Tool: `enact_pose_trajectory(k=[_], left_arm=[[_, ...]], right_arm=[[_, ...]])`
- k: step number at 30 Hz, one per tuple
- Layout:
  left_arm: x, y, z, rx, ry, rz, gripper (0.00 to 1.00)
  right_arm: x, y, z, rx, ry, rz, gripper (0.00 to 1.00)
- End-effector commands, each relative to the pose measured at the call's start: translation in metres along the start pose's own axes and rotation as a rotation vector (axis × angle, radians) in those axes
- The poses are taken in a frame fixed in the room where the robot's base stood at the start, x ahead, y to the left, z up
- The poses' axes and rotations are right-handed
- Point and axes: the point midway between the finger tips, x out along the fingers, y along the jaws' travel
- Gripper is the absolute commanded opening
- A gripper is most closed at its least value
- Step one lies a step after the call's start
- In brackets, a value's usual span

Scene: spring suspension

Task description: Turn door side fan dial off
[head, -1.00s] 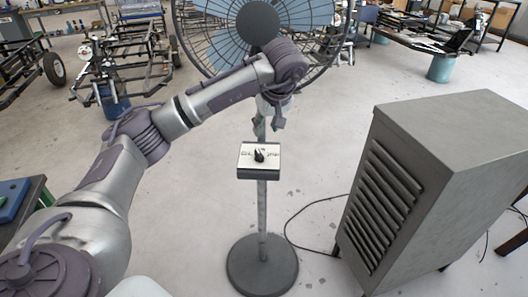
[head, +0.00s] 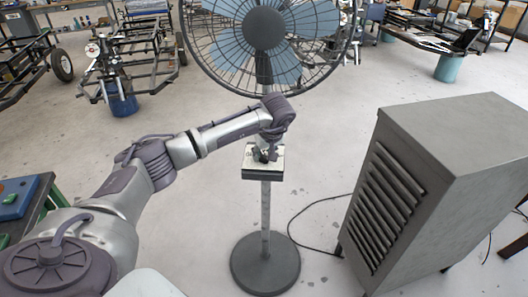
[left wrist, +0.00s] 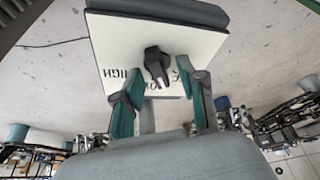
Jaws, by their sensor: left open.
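The fan's control box (head: 262,174) sits on the fan's pole, below the fan head, with a white label face that shows in the left wrist view (left wrist: 115,42). On it is a black pointer dial (left wrist: 157,64). Upside-down lettering beside the dial includes "HIGH"; the rest is partly hidden. My left gripper (head: 263,154) is over the box in the head view and covers most of the dial. In the left wrist view my left gripper (left wrist: 160,85) is open, its green-sided fingers on either side of the dial's lower end. I cannot tell whether they touch it. My right gripper is not in view.
The blue-bladed caged fan (head: 264,30) rises behind my arm; its round base (head: 265,264) stands on the floor. A grey louvred cabinet (head: 440,180) stands to the right. A dark cable (head: 310,207) lies between them. Open floor lies left of the pole.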

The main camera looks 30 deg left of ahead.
Motion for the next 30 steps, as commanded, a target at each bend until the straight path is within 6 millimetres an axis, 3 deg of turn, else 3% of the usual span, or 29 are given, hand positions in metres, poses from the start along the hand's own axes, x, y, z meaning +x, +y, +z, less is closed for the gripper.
enact_pose_trajectory(k=[5, 13, 23, 30], left_arm=[[0.0001, 0.0002, 0.0002, 0.000, 0.000, 0.001, 0.41], [-0.0002, 0.0002, 0.0003, 0.000, 0.000, 0.000, 0.00], [-0.0002, 0.0005, 0.0002, -0.021, 0.000, -0.009, 0.00], [-0.0002, 0.0015, 0.0000, -0.132, -0.001, -0.055, 0.00]], right_arm=[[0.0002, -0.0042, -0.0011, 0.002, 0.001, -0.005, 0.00], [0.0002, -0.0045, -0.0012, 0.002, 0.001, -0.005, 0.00], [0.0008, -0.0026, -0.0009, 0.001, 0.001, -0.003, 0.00], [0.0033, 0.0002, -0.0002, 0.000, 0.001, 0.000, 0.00]])
